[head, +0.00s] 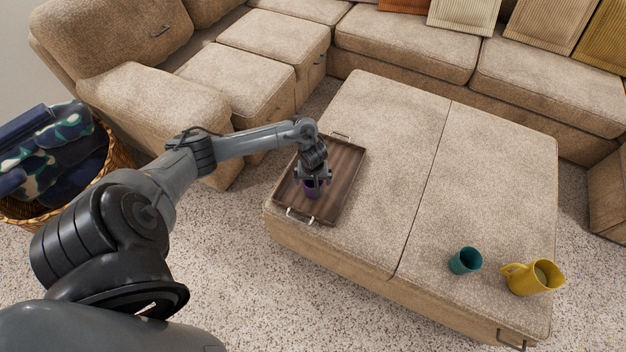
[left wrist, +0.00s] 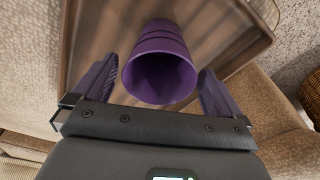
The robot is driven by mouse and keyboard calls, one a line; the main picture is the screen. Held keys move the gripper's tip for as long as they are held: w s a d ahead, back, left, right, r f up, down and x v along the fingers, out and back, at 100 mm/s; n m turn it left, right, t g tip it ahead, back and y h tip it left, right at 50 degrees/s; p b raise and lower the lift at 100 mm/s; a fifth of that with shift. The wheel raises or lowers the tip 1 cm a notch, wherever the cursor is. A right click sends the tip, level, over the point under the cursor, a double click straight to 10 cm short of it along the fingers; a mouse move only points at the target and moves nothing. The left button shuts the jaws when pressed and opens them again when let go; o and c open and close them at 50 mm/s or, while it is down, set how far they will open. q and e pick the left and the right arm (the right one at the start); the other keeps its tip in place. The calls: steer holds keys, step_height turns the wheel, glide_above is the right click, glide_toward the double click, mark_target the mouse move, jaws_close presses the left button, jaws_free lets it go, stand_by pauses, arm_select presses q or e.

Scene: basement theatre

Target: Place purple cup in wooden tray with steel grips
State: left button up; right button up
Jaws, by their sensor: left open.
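The purple cup (head: 311,189) is in the wooden tray on the ottoman, partly hidden by my left gripper in the head view. In the left wrist view the cup (left wrist: 160,66) lies between the two fingers, with its open mouth toward the camera and the tray behind it. The wooden tray (head: 345,165) has steel grips at its near end (head: 300,215) and far end; it also shows in the left wrist view (left wrist: 90,40). My left gripper (head: 312,182) is open, with a finger on each side of the cup and visible gaps. My right gripper is not in view.
The tray rests on the left part of a beige ottoman (head: 400,110). A sectional sofa (head: 400,45) surrounds the back and left. A wicker basket (head: 118,155) with cloths stands at left.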

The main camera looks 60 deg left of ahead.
arm_select(q)
step_height(320, 180, up, 11)
steer(key=d+p, duration=0.1)
steer(key=p, duration=0.4)
steer(key=s+d+m+t+h, duration=0.3)
steer(key=d+m, duration=0.6)
steer(key=d, duration=1.4)
steer(key=s+d+r+m, duration=0.1)
steer(key=s+r+m, duration=0.1)
steer(key=s+r, duration=0.2)
steer(key=s+d+r+m+y, duration=0.1)
steer(key=s+d+r+m, duration=0.1)
steer(key=s+r, duration=0.2)
steer(key=s, duration=0.3)
steer(key=shift+s+d+r+m, duration=0.25)
steer(key=shift+s+m, duration=0.05)
steer(key=shift+m, duration=0.1)
